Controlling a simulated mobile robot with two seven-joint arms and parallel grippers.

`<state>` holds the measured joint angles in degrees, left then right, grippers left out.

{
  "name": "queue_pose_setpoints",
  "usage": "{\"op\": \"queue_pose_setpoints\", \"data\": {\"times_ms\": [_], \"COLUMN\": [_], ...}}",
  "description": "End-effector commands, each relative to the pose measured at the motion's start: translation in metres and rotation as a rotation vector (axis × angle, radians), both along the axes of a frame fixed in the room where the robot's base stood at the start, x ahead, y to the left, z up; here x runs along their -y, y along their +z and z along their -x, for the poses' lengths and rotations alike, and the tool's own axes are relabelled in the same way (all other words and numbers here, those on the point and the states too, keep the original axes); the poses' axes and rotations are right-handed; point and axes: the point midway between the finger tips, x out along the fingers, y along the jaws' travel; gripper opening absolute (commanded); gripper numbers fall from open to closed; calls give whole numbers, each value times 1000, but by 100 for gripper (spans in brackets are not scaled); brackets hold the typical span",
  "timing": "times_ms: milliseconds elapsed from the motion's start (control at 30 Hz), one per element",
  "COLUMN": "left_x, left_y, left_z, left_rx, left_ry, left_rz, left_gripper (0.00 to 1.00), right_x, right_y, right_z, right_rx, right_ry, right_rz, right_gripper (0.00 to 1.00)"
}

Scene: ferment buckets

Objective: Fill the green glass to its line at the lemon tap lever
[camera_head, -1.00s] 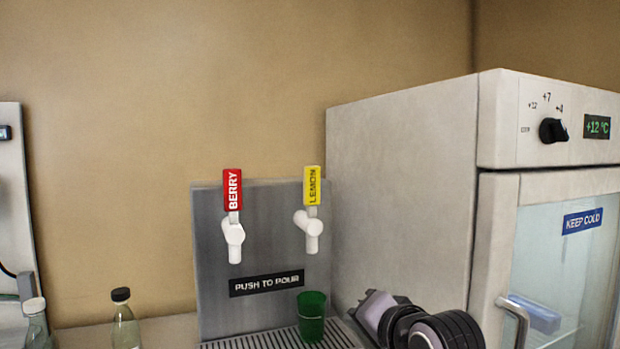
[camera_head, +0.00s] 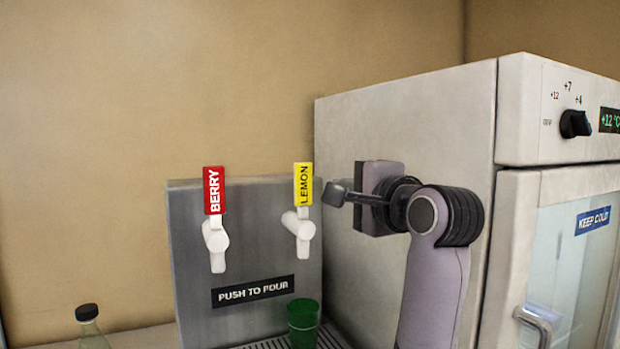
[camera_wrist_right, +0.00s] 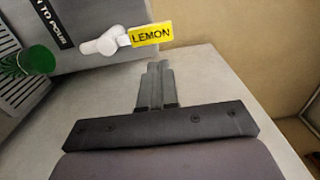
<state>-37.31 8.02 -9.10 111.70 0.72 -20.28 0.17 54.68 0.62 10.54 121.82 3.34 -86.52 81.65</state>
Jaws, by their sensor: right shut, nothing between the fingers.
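The green glass (camera_head: 303,322) stands upright on the drip grate below the lemon tap; its fill line and contents cannot be made out in the head view. It also shows in the right wrist view (camera_wrist_right: 37,60). The lemon tap lever (camera_head: 303,184) is yellow above a white spout (camera_head: 299,224), and its label shows in the right wrist view (camera_wrist_right: 151,34). My right gripper (camera_head: 333,194) is shut and empty, just right of the lemon lever at about its height, apart from it. Its closed fingers show in the right wrist view (camera_wrist_right: 155,85). My left gripper is not in view.
The red berry lever (camera_head: 214,190) stands left of the lemon one on the grey dispenser panel (camera_head: 255,255). A fridge (camera_head: 400,115) stands close on the right, behind my right arm. A dark-capped bottle (camera_head: 90,335) is at the lower left.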

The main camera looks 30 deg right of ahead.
Motion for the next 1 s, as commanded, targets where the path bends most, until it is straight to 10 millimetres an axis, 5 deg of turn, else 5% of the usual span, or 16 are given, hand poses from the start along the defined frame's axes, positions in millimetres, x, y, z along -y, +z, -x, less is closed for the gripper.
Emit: {"op": "queue_pose_setpoints", "data": {"times_ms": [700, 1000], "left_x": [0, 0], "left_y": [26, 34], "left_z": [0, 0], "left_rx": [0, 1], "left_ry": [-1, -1], "left_rz": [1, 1], "left_gripper": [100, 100], "right_x": [6, 7], "right_y": [2, 0], "right_z": [-105, -132], "right_rx": [-3, -2], "right_ry": [0, 0], "right_rz": [3, 2], "right_gripper": [0, 0]}}
